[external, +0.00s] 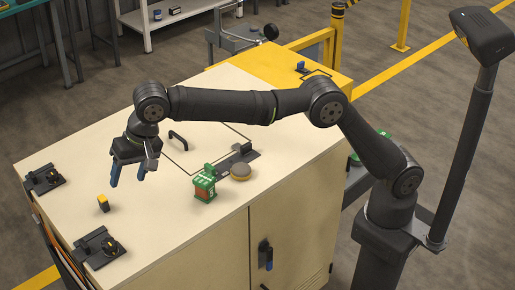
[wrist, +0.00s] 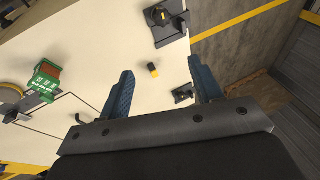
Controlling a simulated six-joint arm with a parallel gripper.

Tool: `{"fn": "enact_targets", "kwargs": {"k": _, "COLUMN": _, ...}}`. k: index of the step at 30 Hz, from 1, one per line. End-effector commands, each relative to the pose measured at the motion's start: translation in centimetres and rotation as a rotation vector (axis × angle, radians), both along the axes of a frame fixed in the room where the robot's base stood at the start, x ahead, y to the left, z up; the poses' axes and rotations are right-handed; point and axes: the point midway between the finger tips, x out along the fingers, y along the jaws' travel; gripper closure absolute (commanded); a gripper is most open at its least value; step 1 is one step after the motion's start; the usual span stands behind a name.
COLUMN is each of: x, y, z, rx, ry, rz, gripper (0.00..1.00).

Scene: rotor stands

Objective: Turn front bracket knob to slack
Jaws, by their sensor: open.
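Two black brackets, each with a dark knob, sit along the left edge of a cream cabinet top (external: 200,130). The nearer bracket (external: 88,243) has its knob (external: 110,247) on its right part; it shows at the top of the wrist view (wrist: 172,28). The farther bracket (external: 42,178) is near the left corner; in the wrist view it is small, beside the right finger (wrist: 183,95). Which one is called front is not marked. My gripper (external: 128,174), with blue fingers, is open and empty above the cabinet top, apart from both brackets. It also shows in the wrist view (wrist: 163,80).
A small yellow-and-black block (external: 103,203) stands between the brackets. A green-and-red block (external: 203,187), a round tan-topped piece (external: 240,172) and a black handle (external: 178,140) are to the right. A post with a dark head (external: 483,30) rises at right.

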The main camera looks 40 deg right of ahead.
Motion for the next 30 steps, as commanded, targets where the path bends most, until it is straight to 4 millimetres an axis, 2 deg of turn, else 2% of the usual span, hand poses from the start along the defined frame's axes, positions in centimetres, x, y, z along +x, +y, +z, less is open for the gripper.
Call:
{"fn": "enact_targets", "kwargs": {"k": 6, "x": -2.7, "y": 2.6, "z": -7.4, "rx": -0.188, "ry": -0.222, "rz": -0.076, "gripper": 0.41}}
{"fn": "enact_targets", "kwargs": {"k": 9, "x": -4.3, "y": 3.9, "z": -10.2, "rx": -0.256, "ry": -0.372, "rz": -0.109, "gripper": 0.41}}
{"fn": "enact_targets", "kwargs": {"k": 13, "x": -6.9, "y": 5.5, "z": -13.0, "rx": -0.307, "ry": -0.58, "rz": -0.135, "gripper": 0.41}}
{"fn": "enact_targets", "kwargs": {"k": 18, "x": -10.3, "y": 7.3, "z": -14.8, "rx": -0.311, "ry": -0.808, "rz": -0.142, "gripper": 0.41}}
{"fn": "enact_targets", "kwargs": {"k": 22, "x": -11.9, "y": 8.1, "z": -15.3, "rx": -0.298, "ry": -0.904, "rz": -0.14, "gripper": 0.41}}
{"fn": "enact_targets", "kwargs": {"k": 26, "x": -12.0, "y": 8.4, "z": -15.5, "rx": -0.291, "ry": -0.937, "rz": -0.14, "gripper": 0.41}}
{"fn": "enact_targets", "kwargs": {"k": 30, "x": -10.5, "y": 8.3, "z": -16.1, "rx": -0.293, "ry": -0.937, "rz": -0.142, "gripper": 0.41}}
